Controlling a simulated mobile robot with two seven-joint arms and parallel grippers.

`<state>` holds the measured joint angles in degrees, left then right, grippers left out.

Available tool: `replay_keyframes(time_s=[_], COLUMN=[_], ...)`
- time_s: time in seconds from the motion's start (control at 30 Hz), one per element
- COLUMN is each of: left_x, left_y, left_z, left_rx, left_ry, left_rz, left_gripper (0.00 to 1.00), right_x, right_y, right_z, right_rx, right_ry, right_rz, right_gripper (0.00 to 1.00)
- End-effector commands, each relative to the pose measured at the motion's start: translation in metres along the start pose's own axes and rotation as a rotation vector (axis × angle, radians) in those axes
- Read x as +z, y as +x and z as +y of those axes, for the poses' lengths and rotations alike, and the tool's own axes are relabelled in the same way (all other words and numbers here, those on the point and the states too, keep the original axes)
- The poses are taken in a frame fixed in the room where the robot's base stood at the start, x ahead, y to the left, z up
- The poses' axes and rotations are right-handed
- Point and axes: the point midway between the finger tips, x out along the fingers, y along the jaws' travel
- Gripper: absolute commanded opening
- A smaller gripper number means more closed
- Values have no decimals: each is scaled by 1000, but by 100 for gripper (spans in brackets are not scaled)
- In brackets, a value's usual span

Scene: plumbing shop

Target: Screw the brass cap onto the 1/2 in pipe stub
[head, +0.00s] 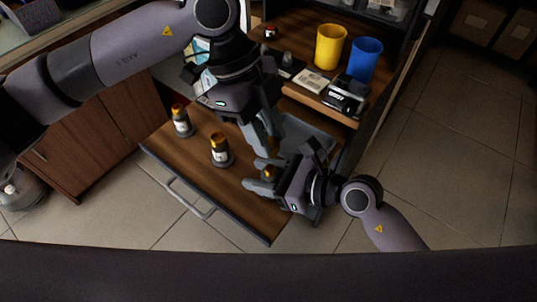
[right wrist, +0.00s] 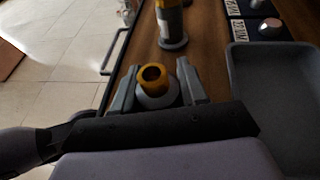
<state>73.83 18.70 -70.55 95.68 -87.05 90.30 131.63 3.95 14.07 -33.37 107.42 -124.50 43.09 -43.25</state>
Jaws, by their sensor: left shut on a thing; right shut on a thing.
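My right gripper (head: 262,178) is shut on a short upright pipe stub on the wooden board. In the right wrist view its fingers clasp both sides of the stub's grey body. A brass-coloured, open ring-shaped top (right wrist: 152,75) shows there, with a dark hole. My left gripper (head: 264,153) points down just above and beside the right gripper. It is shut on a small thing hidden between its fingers. I cannot make out the brass cap. Two more upright stubs stand on the board: one with a yellow top (head: 220,151) and one with an orange-red top (head: 181,121).
The drawer-like board (head: 228,200) has a metal handle (head: 186,198) at its front edge. A grey tray (right wrist: 270,90) lies right of the held stub. Yellow (head: 330,47) and blue (head: 365,59) cups stand on the counter.

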Motion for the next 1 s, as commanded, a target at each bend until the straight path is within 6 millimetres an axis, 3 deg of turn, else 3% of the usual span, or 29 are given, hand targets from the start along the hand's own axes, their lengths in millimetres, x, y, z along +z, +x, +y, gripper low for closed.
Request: replay_keyframes(time_s=[0.23,0.77,1.0], left_x=[14,15,19], left_y=[33,35,46], left_z=[1,0,0], left_rx=[2,0,2], left_ry=[-1,0,-1], left_rz=[5,6,7], left_gripper=[2,2,2], right_x=[0,0,0], right_y=[0,0,0], right_z=[0,0,0], right_rx=[0,0,0], right_ry=[1,1,1], right_rz=[1,1,1], right_gripper=[0,0,0])
